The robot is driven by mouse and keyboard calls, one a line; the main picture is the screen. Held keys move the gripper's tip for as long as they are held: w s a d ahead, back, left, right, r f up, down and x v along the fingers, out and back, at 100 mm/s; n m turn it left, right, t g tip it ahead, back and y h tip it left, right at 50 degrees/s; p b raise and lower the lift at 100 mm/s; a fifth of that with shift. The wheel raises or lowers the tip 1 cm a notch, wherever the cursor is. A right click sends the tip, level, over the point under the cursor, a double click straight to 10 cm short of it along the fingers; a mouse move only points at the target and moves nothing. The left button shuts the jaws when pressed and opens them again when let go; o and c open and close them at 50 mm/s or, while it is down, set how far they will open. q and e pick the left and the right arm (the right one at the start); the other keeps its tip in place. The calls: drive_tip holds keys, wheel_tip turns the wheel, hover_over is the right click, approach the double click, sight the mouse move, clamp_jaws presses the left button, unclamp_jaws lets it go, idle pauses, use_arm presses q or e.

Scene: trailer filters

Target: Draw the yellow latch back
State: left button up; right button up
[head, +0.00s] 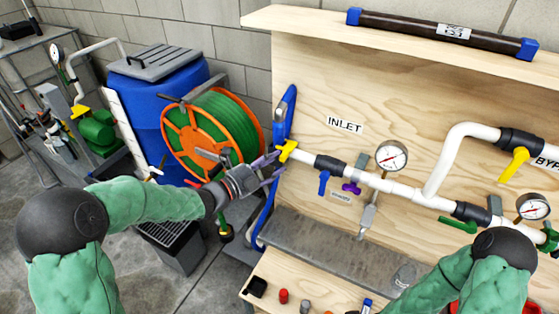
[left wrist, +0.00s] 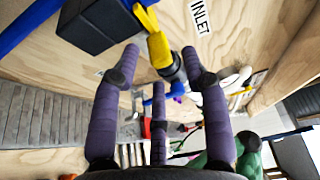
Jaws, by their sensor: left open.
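A yellow latch (head: 287,151) sits at the left end of the white pipe (head: 312,159), below the INLET label. In the left wrist view the yellow latch (left wrist: 157,46) lies beside a dark block, just past my fingertips. My left gripper (head: 272,168) is at the left of the board, just below and left of the latch. Its purple fingers (left wrist: 160,68) are spread with nothing between them, and I see no clear contact with the latch. My right arm enters at lower right; its gripper is not visible.
A pressure gauge (head: 391,155), a blue handle (head: 323,182) and a purple handle (head: 351,187) sit along the pipe. A green hose reel (head: 212,135) and a blue barrel (head: 170,100) stand behind my left arm. A grey ledge (head: 330,240) runs below the pipe.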

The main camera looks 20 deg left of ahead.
use_arm(q)
drive_tip(key=shift+x, duration=1.4)
clamp_jaws()
drive_tip(key=shift+s+d+r+b, duration=0.15)
drive_tip(key=shift+d+r+b, duration=0.05)
drive_tip(key=shift+d+b, duration=0.9)
drive_tip(key=shift+a, duration=0.1)
unclamp_jaws()
drive_tip(key=shift+r, duration=0.1)
drive_tip(key=shift+s+d, duration=0.1)
drive_tip(key=shift+d, duration=0.1)
